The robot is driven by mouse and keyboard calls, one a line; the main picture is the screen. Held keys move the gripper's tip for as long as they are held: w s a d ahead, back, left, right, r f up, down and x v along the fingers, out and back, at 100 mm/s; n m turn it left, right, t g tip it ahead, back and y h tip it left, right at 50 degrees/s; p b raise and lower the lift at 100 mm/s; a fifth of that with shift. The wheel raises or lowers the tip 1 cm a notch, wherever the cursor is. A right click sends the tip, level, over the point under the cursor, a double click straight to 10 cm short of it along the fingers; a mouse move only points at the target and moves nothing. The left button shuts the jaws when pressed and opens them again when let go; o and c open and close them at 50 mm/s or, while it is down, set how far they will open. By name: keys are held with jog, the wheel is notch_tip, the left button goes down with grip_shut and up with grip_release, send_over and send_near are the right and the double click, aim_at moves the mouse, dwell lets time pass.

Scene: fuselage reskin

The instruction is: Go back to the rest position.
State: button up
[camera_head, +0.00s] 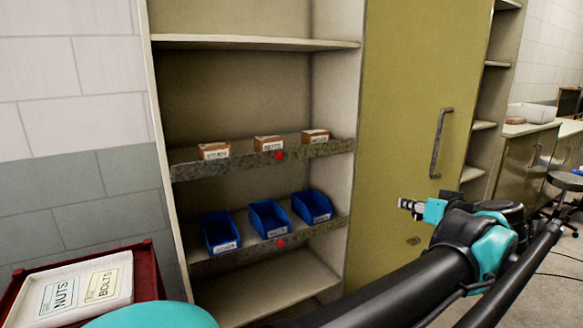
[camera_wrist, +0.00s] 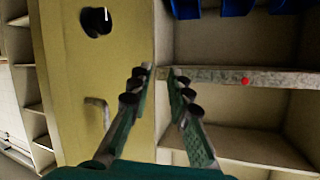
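My gripper (camera_wrist: 161,72) shows in the wrist view with its two fingers apart and nothing between them. Its tips appear in front of the edge between the yellow-green cabinet door (camera_wrist: 70,70) and the open shelves. In the head view my arm reaches from the lower right, and the gripper (camera_head: 411,206) is at its far end, in front of the cabinet door (camera_head: 400,130). The fingers are small and seen from the side there.
An open cabinet holds cardboard boxes (camera_head: 268,143) on one shelf and blue bins (camera_head: 268,218) on the shelf below. The door has a metal handle (camera_head: 437,143). A dark red cart (camera_head: 149,264) with a white labelled tray (camera_head: 75,290) stands at lower left.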

jog(key=s+a+f+g, duration=0.1)
jog(key=a+f+g, duration=0.2)
jog(key=f, duration=0.6)
jog(key=s+a+f+g+h, duration=0.1)
jog(key=s+a+f+g, duration=0.1)
jog(key=f, duration=0.8)
jog(key=s+a+f+g+h, duration=0.1)
jog(key=a+f+g, duration=0.3)
jog(key=f, duration=0.6)
jog(key=shift+s+a+n+g, duration=0.3)
jog(key=shift+s+a+n, duration=0.1)
jog(key=shift+a, duration=0.8)
